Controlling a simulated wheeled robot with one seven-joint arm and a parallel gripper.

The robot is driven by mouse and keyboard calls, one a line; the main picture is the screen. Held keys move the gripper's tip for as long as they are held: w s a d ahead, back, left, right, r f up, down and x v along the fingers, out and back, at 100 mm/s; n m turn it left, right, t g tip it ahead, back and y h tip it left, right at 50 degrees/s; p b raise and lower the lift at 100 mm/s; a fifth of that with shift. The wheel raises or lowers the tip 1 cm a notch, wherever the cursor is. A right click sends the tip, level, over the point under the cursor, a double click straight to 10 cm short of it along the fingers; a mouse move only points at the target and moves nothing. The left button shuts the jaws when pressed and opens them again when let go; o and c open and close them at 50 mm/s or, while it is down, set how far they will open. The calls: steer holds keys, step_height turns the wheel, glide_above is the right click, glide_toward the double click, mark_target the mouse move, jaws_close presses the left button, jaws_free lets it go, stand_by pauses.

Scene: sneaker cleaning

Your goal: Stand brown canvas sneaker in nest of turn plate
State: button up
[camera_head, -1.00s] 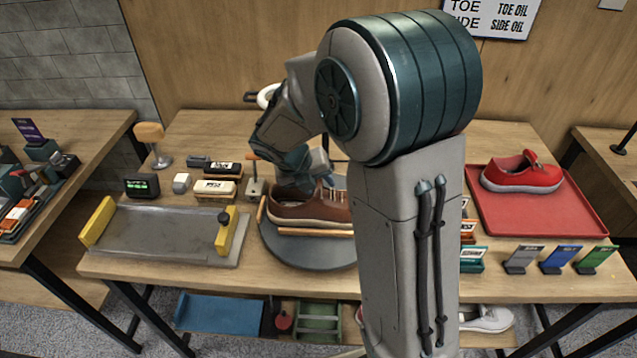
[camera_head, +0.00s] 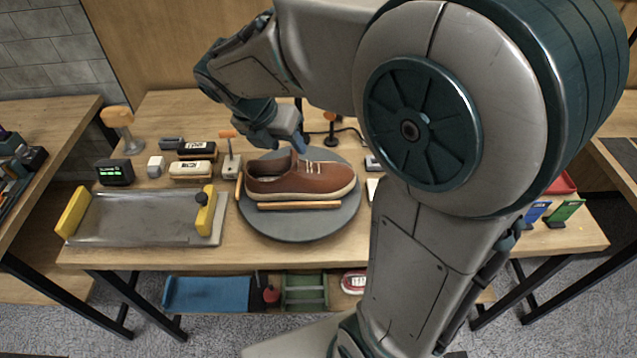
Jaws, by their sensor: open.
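The brown canvas sneaker (camera_head: 308,181) sits upright on the round grey turn plate (camera_head: 290,228), its toe to the right. An orange-brown bar (camera_head: 299,206) of the nest runs along its near side, and another short bar (camera_head: 239,187) stands by its heel. My gripper (camera_head: 299,147) is just above and behind the sneaker's collar, with its fingertips pointing down. It is open, and the sneaker rests on the plate. The far side of the nest is hidden behind the sneaker.
A grey tray with yellow ends (camera_head: 140,219) lies left of the plate. Brushes (camera_head: 191,170), a small timer (camera_head: 115,172) and an orange-topped stand (camera_head: 119,117) stand behind it. My arm hides much of the table's right side.

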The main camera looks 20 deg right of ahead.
steer(key=s+d+m+y, duration=0.1)
steer(key=s+m, duration=0.6)
steer(key=m, duration=0.7)
steer(key=s+d+f+m+y, duration=0.1)
steer(key=s+m, duration=0.6)
steer(key=m, duration=0.7)
steer(key=shift+s+d+t+y, duration=0.35)
steer(key=shift+d+y, duration=0.3)
steer(key=shift+y, duration=0.55)
